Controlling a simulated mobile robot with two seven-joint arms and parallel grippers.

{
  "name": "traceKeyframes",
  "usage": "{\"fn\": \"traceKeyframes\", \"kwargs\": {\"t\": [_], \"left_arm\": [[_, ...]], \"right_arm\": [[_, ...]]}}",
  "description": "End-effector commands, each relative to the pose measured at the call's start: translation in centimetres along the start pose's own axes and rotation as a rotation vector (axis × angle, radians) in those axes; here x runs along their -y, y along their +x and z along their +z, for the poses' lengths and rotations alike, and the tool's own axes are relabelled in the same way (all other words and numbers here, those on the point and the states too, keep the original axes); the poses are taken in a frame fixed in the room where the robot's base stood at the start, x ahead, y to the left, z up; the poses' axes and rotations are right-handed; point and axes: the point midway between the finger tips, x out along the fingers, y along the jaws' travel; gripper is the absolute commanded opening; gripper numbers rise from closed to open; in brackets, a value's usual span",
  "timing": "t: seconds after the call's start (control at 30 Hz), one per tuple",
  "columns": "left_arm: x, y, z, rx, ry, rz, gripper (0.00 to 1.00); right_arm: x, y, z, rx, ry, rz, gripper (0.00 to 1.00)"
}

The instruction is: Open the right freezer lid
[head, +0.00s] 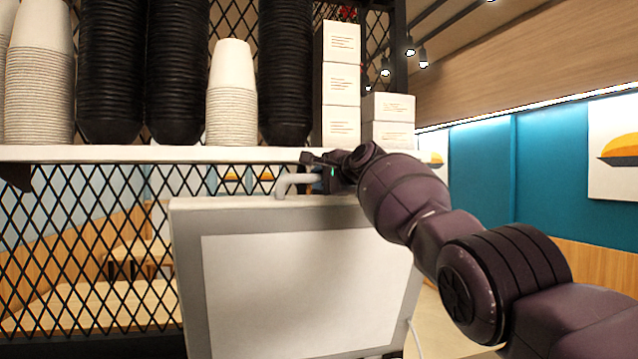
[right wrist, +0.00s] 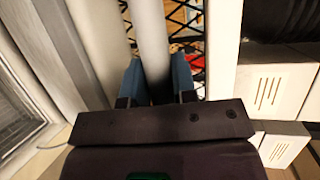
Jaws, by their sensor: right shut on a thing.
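The right freezer lid (head: 190,270) stands raised, close to upright, in the middle of the head view. Its pale inner panel (head: 290,290) faces me. A light grey bar handle (head: 284,183) shows at the lid's top edge. My right gripper (head: 316,175) is at this handle, its arm coming in from the right. In the right wrist view the blue fingers of my right gripper (right wrist: 156,80) are shut on the handle (right wrist: 152,40), one on each side. The freezer body below is not clearly seen. My left gripper is out of view.
A white shelf (head: 130,154) runs just above and behind the lid, with black cup stacks (head: 285,75), pale cup stacks (head: 231,95) and small white boxes (head: 341,85). Black wire mesh (head: 90,260) stands behind the lid.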

Motion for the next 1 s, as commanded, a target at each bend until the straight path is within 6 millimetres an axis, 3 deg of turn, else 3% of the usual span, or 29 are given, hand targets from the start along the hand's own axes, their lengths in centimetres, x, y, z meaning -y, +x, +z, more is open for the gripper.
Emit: {"fn": "traceKeyframes", "kwargs": {"t": [0.43, 0.47, 0.6, 1.0], "left_arm": [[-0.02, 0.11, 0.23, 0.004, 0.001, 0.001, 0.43], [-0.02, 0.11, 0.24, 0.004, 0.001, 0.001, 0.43], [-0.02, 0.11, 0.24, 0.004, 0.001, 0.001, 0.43], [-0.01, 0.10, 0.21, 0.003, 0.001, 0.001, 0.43]], "right_arm": [[-0.27, 0.10, -0.04, 0.001, -0.001, 0.006, 0.00], [-0.27, 0.10, -0.04, 0.001, -0.001, 0.006, 0.27], [-0.20, 0.07, -0.03, 0.001, -0.001, 0.005, 0.48], [-0.09, 0.02, -0.05, 0.001, 0.000, 0.003, 0.50]]}}
